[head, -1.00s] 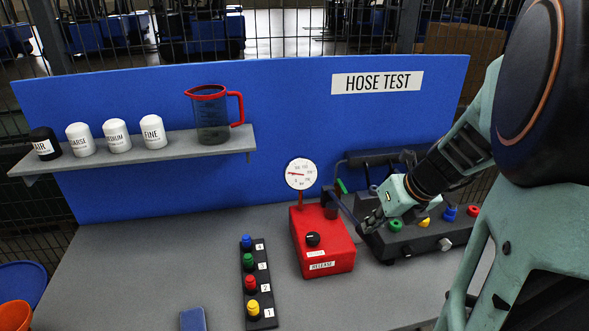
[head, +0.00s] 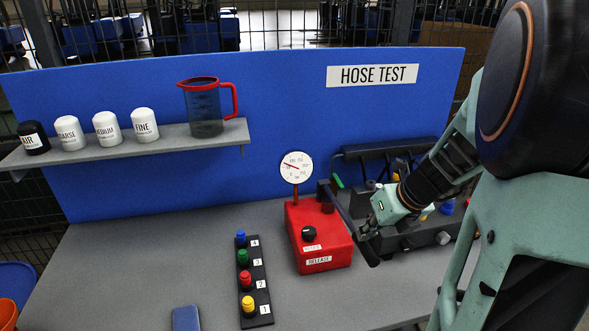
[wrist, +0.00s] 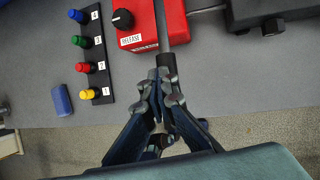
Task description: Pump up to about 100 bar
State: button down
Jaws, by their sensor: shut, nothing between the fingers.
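The red hand pump (head: 322,245) stands on the grey bench, with a black knob (head: 309,233) above its RELEASE label. Its round white gauge (head: 296,167) has a red needle pointing to the upper left; the numbers are too small to read surely. The pump's dark lever (head: 352,222) slopes down towards the bench front. My gripper (head: 364,232) is shut and empty at the lever's outer part. In the wrist view my fingertips (wrist: 165,82) are over the black grip end of the lever (wrist: 173,30); whether they touch is unclear.
A dark fixture (head: 425,235) with coloured caps stands right of the pump. A strip of coloured, numbered plugs (head: 257,290) and a blue block (head: 186,318) lie to the left. A shelf (head: 185,138) holds a jug and several filters.

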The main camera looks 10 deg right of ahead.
jog(key=shift+f+b, duration=2.25)
jog(key=shift+f, duration=1.1)
notch_tip(320, 180, up, 12)
jog(key=p, duration=0.8)
jog(key=shift+r+p, duration=0.25)
jog(key=shift+p, duration=0.1)
jog(key=shift+f+b, duration=2.5)
jog(key=shift+f, duration=1.15)
notch_tip(320, 180, up, 7)
jog(key=p, duration=0.5)
jog(key=shift+w, duration=0.1)
jog(key=shift+r, duration=0.15)
